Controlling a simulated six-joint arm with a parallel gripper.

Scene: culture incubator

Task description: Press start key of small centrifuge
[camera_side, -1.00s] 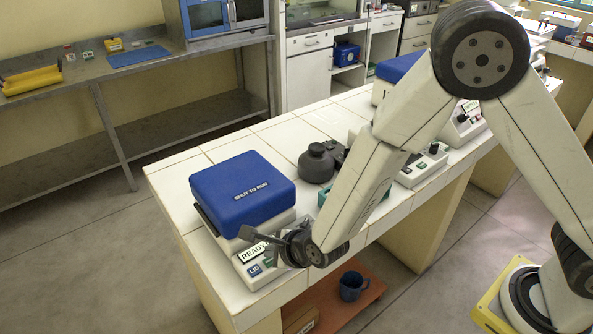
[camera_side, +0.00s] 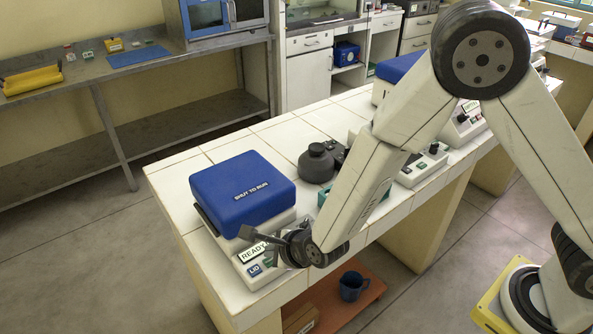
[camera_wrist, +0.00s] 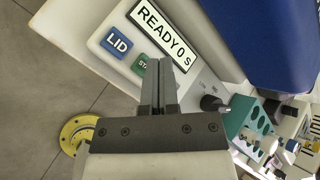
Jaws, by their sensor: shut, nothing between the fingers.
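The small centrifuge (camera_side: 243,190) stands at the near left end of the tiled bench, its blue lid down and marked "SHUT TO RUN". Its front panel has a display (camera_wrist: 160,30) reading "READY 0 s", a blue LID key (camera_wrist: 117,42) and a green start key (camera_wrist: 138,66). My gripper (camera_wrist: 159,66) is shut and empty, its fingertips over the panel just beside the start key and partly covering it in the wrist view. I cannot tell whether they touch it. In the side view my gripper (camera_side: 250,235) hangs over the panel and hides part of it.
A dark knob (camera_wrist: 211,103) is on the panel to the right of the fingers. A blue mug (camera_side: 352,286) sits on the low shelf below.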

